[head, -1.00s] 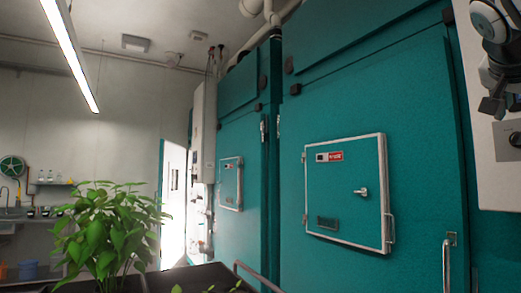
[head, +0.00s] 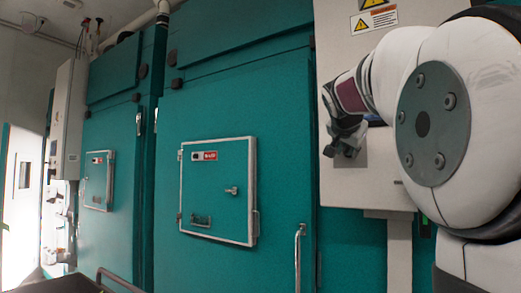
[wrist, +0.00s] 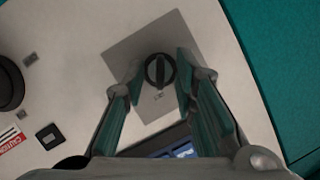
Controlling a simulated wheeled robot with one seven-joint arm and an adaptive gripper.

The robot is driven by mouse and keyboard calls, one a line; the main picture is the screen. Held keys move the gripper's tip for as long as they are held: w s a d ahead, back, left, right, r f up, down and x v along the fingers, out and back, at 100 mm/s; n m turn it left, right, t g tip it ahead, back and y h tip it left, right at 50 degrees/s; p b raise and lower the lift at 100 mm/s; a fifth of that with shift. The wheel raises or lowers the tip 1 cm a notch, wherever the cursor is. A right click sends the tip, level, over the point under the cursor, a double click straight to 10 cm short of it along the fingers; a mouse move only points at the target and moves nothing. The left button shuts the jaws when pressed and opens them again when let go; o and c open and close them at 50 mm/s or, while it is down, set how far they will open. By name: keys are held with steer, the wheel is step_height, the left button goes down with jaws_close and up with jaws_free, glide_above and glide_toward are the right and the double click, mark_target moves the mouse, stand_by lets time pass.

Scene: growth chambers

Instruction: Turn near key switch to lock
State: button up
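The key switch (wrist: 160,71) is a round black switch with a raised bar, on a grey square plate (wrist: 128,48) on a white control box. In the wrist view the bar points roughly up and down the picture. My gripper (wrist: 158,75) is open, with one fingertip on each side of the switch and a visible gap to it. I cannot tell how far the tips are from the plate.
The wrist view also shows a large black round part (wrist: 9,84), a small black square (wrist: 49,136), a red-white label (wrist: 10,138) and part of a screen (wrist: 172,150). Teal chamber doors (head: 225,115) with a vertical handle (head: 298,255) stand left of the box.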

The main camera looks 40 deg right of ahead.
jaws_close()
steer(key=shift+n, duration=0.3)
steer(key=n+g, duration=0.2)
steer(key=n+g+b, duration=0.1)
steer(key=shift+w+a+n+h, duration=0.1)
steer(key=shift+w+n+h, duration=0.2)
steer(key=shift+n+h, duration=0.1)
steer(key=n+g, duration=0.1)
steer(key=n+g+h, duration=0.1)
steer(key=n, duration=0.1)
steer(key=shift+w+a+n, duration=0.1)
steer(key=shift+w+n, duration=0.05)
steer(key=shift+n, duration=0.15)
steer(key=shift+g, duration=0.3)
jaws_free()
